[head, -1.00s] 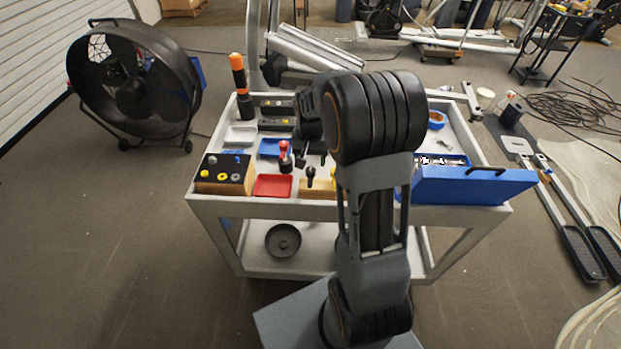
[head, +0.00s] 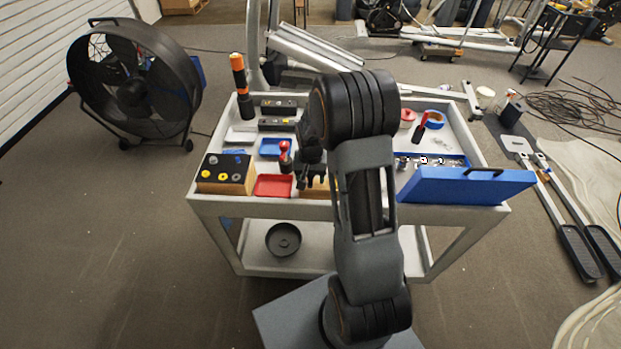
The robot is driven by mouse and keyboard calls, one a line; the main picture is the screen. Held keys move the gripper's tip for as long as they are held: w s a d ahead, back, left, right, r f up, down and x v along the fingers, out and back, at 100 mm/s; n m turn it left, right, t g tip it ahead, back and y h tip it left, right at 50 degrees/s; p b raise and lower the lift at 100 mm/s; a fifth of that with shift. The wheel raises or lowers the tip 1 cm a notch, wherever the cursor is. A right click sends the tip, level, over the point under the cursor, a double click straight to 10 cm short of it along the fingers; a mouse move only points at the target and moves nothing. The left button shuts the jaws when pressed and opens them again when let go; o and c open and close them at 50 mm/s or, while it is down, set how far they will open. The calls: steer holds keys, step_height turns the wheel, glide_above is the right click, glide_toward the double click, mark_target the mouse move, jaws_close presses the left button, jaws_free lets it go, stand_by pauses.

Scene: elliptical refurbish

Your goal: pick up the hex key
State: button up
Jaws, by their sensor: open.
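I cannot clearly pick out a hex key; it may be hidden behind my arm or too small to tell. My gripper (head: 313,181) is open, pointing down over the small wooden block (head: 318,193) near the front edge of the cart. The gripper and my arm cover much of this block and whatever stands in it. I cannot tell whether the fingers touch anything.
On the white cart (head: 270,208) lie a red tray (head: 273,186), a blue tray (head: 275,148), a red-knobbed tool (head: 285,156), a block with knobs (head: 224,172) and an open blue case (head: 465,186). An orange-handled tool (head: 239,80) stands at the back left.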

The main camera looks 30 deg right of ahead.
steer(key=shift+c, duration=0.2)
jaws_close()
step_height(320, 180, up, 10)
steer(key=shift+r+b, duration=0.1)
steer(key=shift+b, duration=0.25)
stand_by(0.5)
steer(key=c, duration=0.7)
jaws_free()
jaws_close()
